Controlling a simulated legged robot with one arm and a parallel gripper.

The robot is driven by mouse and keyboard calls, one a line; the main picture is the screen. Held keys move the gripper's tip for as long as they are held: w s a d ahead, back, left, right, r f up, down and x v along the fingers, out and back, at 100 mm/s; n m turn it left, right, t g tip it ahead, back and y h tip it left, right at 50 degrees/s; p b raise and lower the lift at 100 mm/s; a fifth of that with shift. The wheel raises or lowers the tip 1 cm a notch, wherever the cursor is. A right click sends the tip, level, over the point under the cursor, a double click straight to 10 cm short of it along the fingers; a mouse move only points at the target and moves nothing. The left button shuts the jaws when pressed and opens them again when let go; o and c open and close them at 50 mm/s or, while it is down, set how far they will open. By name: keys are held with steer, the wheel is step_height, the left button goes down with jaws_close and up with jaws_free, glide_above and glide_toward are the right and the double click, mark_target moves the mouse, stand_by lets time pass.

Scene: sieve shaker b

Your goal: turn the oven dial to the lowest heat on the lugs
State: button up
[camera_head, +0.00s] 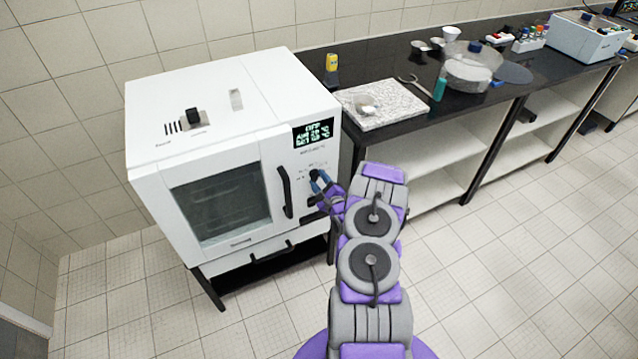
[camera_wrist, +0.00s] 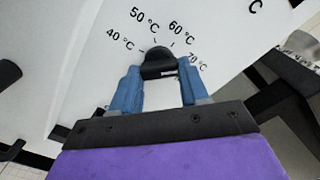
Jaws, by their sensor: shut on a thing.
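The white oven (camera_head: 245,165) stands at the left with its glass door (camera_head: 222,200) closed. Its black dial (camera_wrist: 158,58) sits on the front panel, with printed marks 40, 50, 60 and 70 °C around it. It also shows in the head view (camera_head: 315,174). My gripper (camera_wrist: 158,72) is shut on the dial, one blue finger on each side; the head view also shows my gripper (camera_head: 321,182) there. The dial's pointer cannot be made out. The display (camera_head: 313,132) glows green; its top line appears to read OFF, the rest is blurred.
The black door handle (camera_head: 285,192) stands out just left of the dial. Right of the oven, a dark bench (camera_head: 400,72) holds a speckled slab (camera_head: 395,112) and labware. The floor in front is clear.

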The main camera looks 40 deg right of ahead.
steer(key=shift+s+d+f+m, duration=0.15)
steer(key=shift+f+m, duration=0.05)
steer(key=shift+m, duration=0.5)
steer(key=shift+f, duration=0.1)
steer(key=o, duration=1.1)
steer(key=shift+d, duration=0.15)
steer(key=shift+c, duration=0.2)
steer(key=p+v, duration=0.4)
steer(key=v, duration=1.3)
